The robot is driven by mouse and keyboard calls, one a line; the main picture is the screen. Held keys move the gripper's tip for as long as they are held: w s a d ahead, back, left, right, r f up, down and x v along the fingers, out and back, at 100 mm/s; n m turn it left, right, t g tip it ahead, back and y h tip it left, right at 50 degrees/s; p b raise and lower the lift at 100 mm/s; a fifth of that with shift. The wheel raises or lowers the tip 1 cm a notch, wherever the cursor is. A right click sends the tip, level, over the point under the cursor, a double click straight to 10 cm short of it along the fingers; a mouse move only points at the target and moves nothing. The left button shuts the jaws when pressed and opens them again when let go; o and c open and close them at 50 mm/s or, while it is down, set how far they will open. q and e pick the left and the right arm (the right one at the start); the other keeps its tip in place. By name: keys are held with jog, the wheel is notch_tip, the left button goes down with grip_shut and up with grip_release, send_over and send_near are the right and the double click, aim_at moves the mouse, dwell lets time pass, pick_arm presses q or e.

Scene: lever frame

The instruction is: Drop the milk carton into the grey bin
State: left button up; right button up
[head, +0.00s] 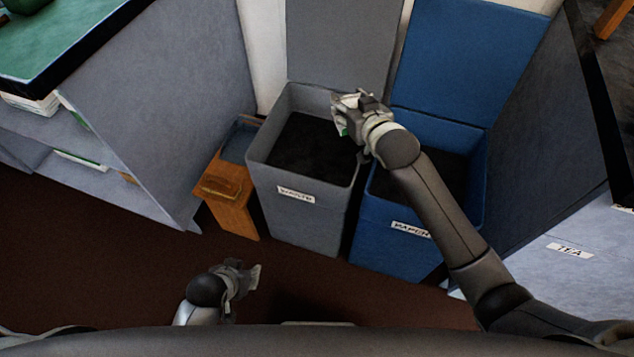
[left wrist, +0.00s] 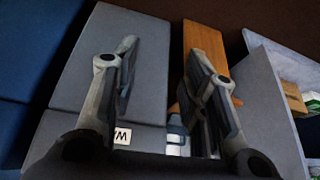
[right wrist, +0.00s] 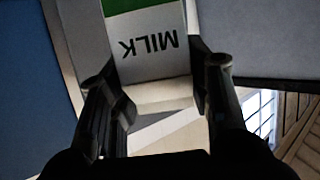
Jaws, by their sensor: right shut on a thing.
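The milk carton, white and green with the word MILK, is between the fingers of my right gripper in the right wrist view (right wrist: 152,68). My right gripper (head: 352,108) is shut on it, above the right rim of the grey bin. In the head view only a small white-and-green part of the carton (head: 341,129) shows. The grey bin (head: 300,222) has its lid raised, a dark inside and a label that seems to read WASTE. My left gripper (head: 254,276) is open and empty, low in front of the bins; its spread fingers show in the left wrist view (left wrist: 164,70).
A blue bin (head: 395,243) labelled PAPER stands open just right of the grey bin. A small wooden stand (head: 233,213) is at its left. Grey shelving stands further left, and a grey cabinet with a TEA label (head: 569,250) stands at right. Dark floor lies in front.

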pick_arm(q)
jog(key=w+d+r+t+h+b, duration=0.2)
jog(key=w+r+t+b, duration=0.4)
jog(key=r, duration=0.4)
jog(key=w+d+r+t+h+b, duration=0.1)
jog(key=w+d+r+t+b, duration=0.35)
jog(key=r, duration=0.65)
jog(key=s+r+t+h+b, duration=0.2)
jog(key=r+t, duration=0.3)
jog(key=r, duration=0.2)
jog(key=s+a+r+t+h+b, duration=0.1)
jog(key=s+r+t+h+b, duration=0.1)
jog(key=r+t, duration=0.4)
jog(key=shift+s+r+m+b, duration=0.4)
jog(key=shift+s+r+b, duration=0.25)
jog(key=shift+r, duration=0.55)
pick_arm(e)
jog(key=w+a+f, duration=0.3)
jog(key=w+f, duration=0.1)
jog(key=f, duration=0.2)
jog(key=w+a+f+n+y, duration=0.1)
jog(key=w+a+f, duration=0.2)
jog(key=w+f, duration=0.1)
jog(key=shift+a+f+n+g+y, duration=0.15)
jog(key=shift+f+n+g+y, duration=0.15)
jog(key=shift+f, duration=0.6)
pick_arm(q)
jog(key=shift+w, duration=0.1)
